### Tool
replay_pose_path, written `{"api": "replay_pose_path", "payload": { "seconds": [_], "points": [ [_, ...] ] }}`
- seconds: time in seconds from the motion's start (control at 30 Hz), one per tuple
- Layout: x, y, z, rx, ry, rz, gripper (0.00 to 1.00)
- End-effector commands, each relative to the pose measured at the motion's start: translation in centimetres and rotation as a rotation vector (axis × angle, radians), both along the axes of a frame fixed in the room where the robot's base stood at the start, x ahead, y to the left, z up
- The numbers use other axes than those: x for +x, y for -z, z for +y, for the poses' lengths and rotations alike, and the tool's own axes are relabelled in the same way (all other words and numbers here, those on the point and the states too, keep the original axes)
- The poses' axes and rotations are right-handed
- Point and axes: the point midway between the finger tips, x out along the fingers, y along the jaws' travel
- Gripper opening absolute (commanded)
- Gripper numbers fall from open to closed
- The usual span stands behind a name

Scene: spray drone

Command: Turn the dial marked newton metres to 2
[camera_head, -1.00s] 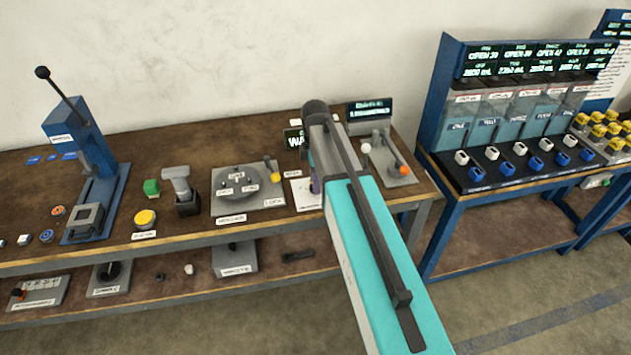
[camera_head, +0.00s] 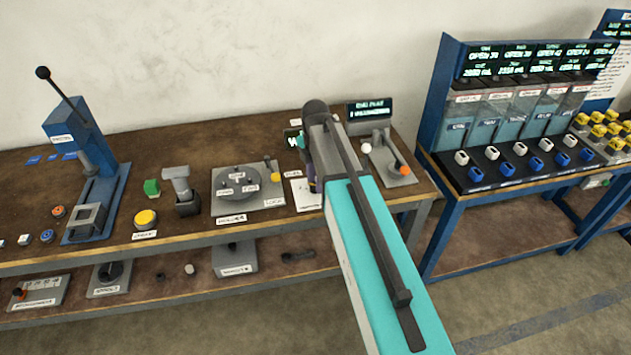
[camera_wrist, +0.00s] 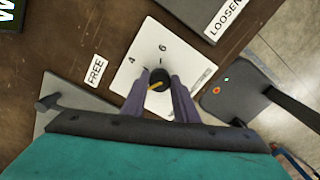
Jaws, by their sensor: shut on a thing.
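The dial (camera_wrist: 159,76) is a dark round knob with a yellow pointer line, on a white plate (camera_wrist: 133,88) in the wrist view. The marks 4 and 6 show beyond it; other marks are hidden by my fingers. The yellow line lies towards the lower left, and I cannot tell which number it meets. My gripper (camera_wrist: 158,84) is shut on the dial, one purple finger on each side. In the head view the white plate (camera_head: 304,196) shows partly beside my arm, which hides the dial.
A grey plate with a yellow-knobbed lever (camera_head: 274,174) stands left of the dial's plate. A lever with an orange knob (camera_head: 403,170) stands to the right. A FREE label (camera_wrist: 96,71) and a LOOSEN label (camera_wrist: 223,20) lie near the dial in the wrist view.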

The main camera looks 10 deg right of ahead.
Motion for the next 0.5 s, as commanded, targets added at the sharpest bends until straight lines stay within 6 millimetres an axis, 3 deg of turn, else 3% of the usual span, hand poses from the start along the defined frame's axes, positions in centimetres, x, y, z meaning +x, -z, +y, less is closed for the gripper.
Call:
{"api": "replay_pose_path", "payload": {
  "seconds": [0.17, 0.2, 0.3, 0.5],
  "points": [
    [-0.03, 0.01, 0.23, 0.005, -0.003, 0.001, 0.04],
    [-0.03, 0.01, 0.24, 0.005, -0.003, 0.001, 0.28],
    [-0.03, 0.01, 0.21, 0.004, -0.003, 0.001, 0.45],
    [-0.02, 0.01, 0.1, 0.002, -0.001, 0.001, 0.45]
  ]
}}
